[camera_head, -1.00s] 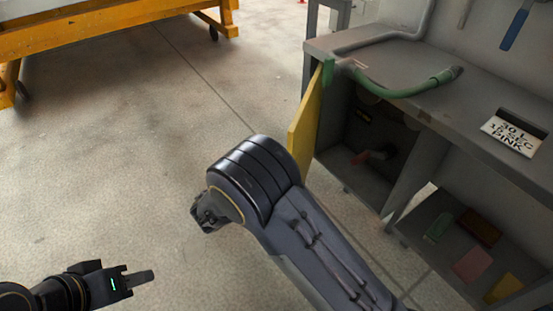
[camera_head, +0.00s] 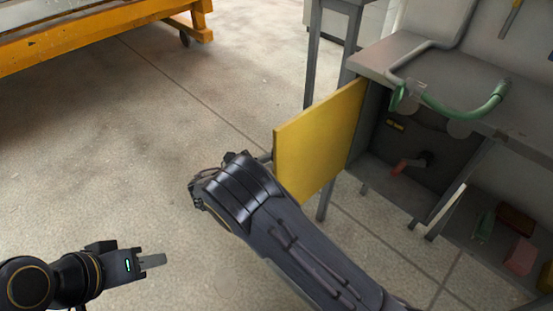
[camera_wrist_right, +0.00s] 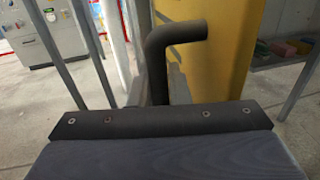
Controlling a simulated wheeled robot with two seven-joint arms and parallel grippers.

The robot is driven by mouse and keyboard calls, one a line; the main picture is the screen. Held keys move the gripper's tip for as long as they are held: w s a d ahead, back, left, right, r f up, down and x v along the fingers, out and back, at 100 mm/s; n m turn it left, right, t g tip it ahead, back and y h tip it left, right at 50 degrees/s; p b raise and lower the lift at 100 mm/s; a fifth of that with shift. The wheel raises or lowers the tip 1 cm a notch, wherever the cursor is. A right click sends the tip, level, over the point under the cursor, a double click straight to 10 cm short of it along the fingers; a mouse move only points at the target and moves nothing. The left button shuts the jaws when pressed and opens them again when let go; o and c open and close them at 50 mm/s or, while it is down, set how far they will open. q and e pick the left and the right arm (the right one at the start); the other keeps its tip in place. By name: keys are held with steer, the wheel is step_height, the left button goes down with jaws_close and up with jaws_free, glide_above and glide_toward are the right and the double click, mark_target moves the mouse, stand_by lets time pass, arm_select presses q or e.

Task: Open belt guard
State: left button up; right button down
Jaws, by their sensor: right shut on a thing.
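The belt guard is a yellow panel (camera_head: 318,138), swung out from the front of the grey cabinet (camera_head: 400,50) and standing open. In the right wrist view the yellow panel (camera_wrist_right: 225,65) carries a dark bent handle (camera_wrist_right: 175,35). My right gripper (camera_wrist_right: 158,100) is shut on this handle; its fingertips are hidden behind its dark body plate. In the head view my right arm covers the grip itself. My left gripper (camera_head: 152,261) is empty at the lower left, far from the guard; its jaws show edge-on.
Inside the cabinet is a red-handled part (camera_head: 408,164). A green hose (camera_head: 465,110) curves over the cabinet top. Coloured blocks (camera_head: 520,256) lie on a lower shelf at right. A yellow frame (camera_head: 90,35) stands at the back left. The floor between is clear.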

arm_select(q)
steer(key=shift+w+a, duration=0.15)
steer(key=shift+w, duration=0.15)
arm_select(e)
steer(key=shift+w+a, duration=0.1)
steer(key=shift+w, duration=0.15)
steer(key=c, duration=1.7)
jaws_free()
steer(key=shift+c, duration=0.2)
arm_select(q)
steer(key=shift+r+p, duration=0.5)
steer(key=shift+r, duration=0.05)
arm_select(e)
steer(key=v, duration=0.7)
steer(key=shift+s+a, duration=0.25)
steer(key=shift+a, duration=0.1)
